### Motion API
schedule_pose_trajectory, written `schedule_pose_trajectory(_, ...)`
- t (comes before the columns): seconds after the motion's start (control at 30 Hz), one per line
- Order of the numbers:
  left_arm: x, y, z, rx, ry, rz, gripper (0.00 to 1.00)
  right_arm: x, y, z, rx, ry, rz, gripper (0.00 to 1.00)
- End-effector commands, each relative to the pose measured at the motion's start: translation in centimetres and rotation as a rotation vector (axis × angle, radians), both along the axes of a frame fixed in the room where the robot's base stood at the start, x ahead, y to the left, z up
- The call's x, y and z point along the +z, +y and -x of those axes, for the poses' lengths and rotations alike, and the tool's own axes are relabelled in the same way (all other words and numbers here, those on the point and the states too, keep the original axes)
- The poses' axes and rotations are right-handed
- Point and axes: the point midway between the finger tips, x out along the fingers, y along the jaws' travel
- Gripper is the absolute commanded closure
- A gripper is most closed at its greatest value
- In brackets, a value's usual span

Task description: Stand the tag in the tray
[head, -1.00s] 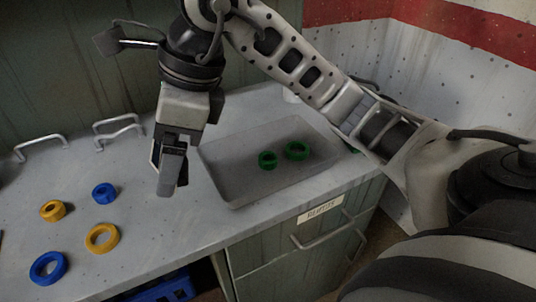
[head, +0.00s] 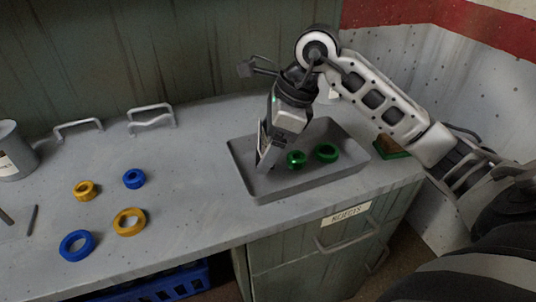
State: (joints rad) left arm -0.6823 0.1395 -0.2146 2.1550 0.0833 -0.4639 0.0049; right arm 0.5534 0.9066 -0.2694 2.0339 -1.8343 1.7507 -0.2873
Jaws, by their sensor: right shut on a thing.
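The grey tray (head: 262,192) sits on the counter with two green rings in it, a smaller one (head: 296,158) and a larger one (head: 326,152). My right gripper (head: 265,163) points down over the tray's left part, just left of the smaller green ring. It is shut on a thin piece, probably the tag, mostly hidden by the fingers. Only a pale edge (head: 261,134) shows on their left side. I cannot tell whether the piece touches the tray floor. My left gripper is not in view.
Left of the tray lie two yellow rings (head: 129,222) (head: 85,190) and two blue rings (head: 77,246) (head: 134,178). A grey can (head: 14,152) stands at far left. Metal handles (head: 152,120) rise at the back. A green-edged block (head: 391,147) is right of the tray. A REJECTS label (head: 347,214) marks the counter front.

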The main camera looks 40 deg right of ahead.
Motion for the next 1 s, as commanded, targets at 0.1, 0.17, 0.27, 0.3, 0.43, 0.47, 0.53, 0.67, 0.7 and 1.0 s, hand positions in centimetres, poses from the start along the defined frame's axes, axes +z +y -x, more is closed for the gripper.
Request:
schedule_pose_trajectory(0.1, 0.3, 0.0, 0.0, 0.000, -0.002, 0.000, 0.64, -1.8, -0.2, 0.0, 0.000, 0.007, -0.002, 0.41)
schedule_pose_trajectory(0.17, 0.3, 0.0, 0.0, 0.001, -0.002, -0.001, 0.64, -2.6, -0.2, 0.0, -0.001, 0.006, -0.002, 0.41)
schedule_pose_trajectory(0.27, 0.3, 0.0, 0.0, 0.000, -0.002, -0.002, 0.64, -3.3, -0.2, 0.0, -0.001, 0.003, 0.000, 0.41)
schedule_pose_trajectory(0.3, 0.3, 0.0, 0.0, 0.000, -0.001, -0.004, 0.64, -3.4, -0.2, 0.0, -0.001, 0.002, 0.000, 0.41)
schedule_pose_trajectory(0.43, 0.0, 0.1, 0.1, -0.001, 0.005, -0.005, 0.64, -3.3, -0.3, -0.1, -0.001, 0.001, 0.001, 0.41)
schedule_pose_trajectory(0.47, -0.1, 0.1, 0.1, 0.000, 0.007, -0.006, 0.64, -3.3, -0.2, -0.1, -0.001, 0.001, 0.001, 0.41)
schedule_pose_trajectory(0.53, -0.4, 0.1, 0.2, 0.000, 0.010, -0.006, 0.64, -3.4, -0.2, -0.1, -0.001, 0.001, 0.001, 0.41)
schedule_pose_trajectory(0.67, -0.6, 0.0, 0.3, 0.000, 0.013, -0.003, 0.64, -3.6, -0.2, -0.1, -0.001, 0.001, 0.001, 0.05)
schedule_pose_trajectory(0.7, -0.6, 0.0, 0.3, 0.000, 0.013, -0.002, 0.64, -3.5, -0.2, -0.1, -0.001, 0.001, 0.001, 0.00)
schedule_pose_trajectory(1.0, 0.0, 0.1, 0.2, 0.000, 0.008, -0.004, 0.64, -3.0, -0.3, 0.0, -0.001, 0.000, 0.001, 0.00)
